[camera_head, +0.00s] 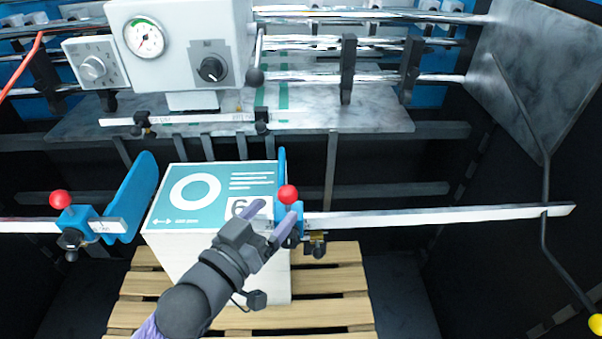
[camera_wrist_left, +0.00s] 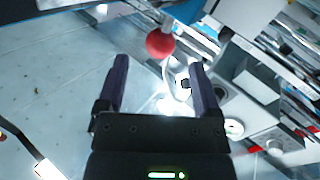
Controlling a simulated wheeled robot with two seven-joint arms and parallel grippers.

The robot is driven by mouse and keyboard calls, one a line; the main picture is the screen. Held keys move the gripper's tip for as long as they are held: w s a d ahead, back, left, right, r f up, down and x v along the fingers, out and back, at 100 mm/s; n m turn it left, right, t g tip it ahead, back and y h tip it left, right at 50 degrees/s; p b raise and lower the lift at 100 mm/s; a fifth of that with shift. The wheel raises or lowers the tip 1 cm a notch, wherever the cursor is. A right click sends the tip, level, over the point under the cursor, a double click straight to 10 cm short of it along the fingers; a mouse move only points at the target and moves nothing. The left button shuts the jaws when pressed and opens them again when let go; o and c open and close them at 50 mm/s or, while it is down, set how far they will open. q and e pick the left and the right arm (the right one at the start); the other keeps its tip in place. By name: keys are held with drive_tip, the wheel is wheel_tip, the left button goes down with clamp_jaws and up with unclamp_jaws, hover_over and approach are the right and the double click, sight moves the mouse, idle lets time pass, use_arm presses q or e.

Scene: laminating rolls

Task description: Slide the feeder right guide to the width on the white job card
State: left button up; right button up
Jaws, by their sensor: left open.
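The right guide (camera_head: 282,165) is a blue upright plate with a red ball knob (camera_head: 288,194), on a pale horizontal rail (camera_head: 430,215). It stands at the right edge of a stack (camera_head: 215,270) with a teal top. My left gripper (camera_head: 277,208) is open, its fingers at the knob and the guide's blue block. In the left wrist view the red knob (camera_wrist_left: 160,44) shows just beyond the fingertips, between their lines. A white patch (camera_head: 238,206) with a large, partly hidden digit lies on the teal top; I cannot tell whether it is the job card. My right gripper is not in view.
The left guide (camera_head: 137,195), with its own red knob (camera_head: 60,200), stands left of the stack. The stack rests on a wooden pallet (camera_head: 340,280). A grey control box with gauge (camera_head: 144,38) and rollers is behind. A bent dark rod with a yellow ball (camera_head: 596,324) hangs at right.

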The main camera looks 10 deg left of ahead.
sight(295, 188)
use_arm(q)
drive_tip(key=x, duration=0.7)
drive_tip(key=shift+w+f, duration=0.1)
clamp_jaws()
